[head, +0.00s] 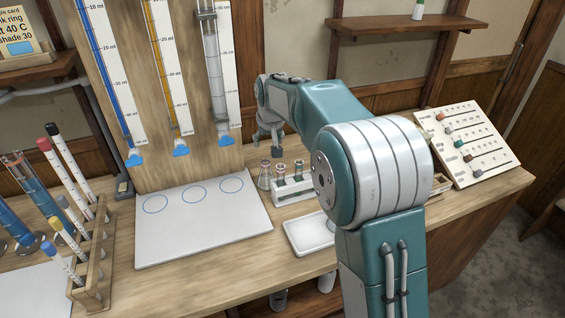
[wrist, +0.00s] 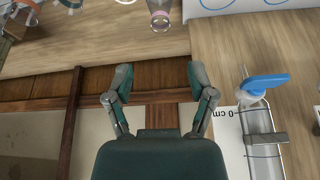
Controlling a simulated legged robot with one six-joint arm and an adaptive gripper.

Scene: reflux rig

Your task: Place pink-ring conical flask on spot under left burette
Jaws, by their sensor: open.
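A small conical flask (head: 265,176) stands on the bench between the white board and the test-tube rack. In the wrist view, the flask (wrist: 160,18) shows at the top edge with a pinkish ring at its neck. My gripper (head: 271,146) is above and behind it in the head view; in the wrist view my gripper (wrist: 159,78) is open and empty, its fingers apart from the flask. The left burette (head: 104,70) holds blue liquid above the left blue-ringed spot (head: 155,204), which is bare on the white board (head: 205,240).
Amber (head: 165,70) and clear (head: 213,65) burettes hang beside the left one. A test-tube rack (head: 293,189) and white tray (head: 310,234) stand right of the board. A wooden rack (head: 93,275) with thermometers stands left. All three spots are clear.

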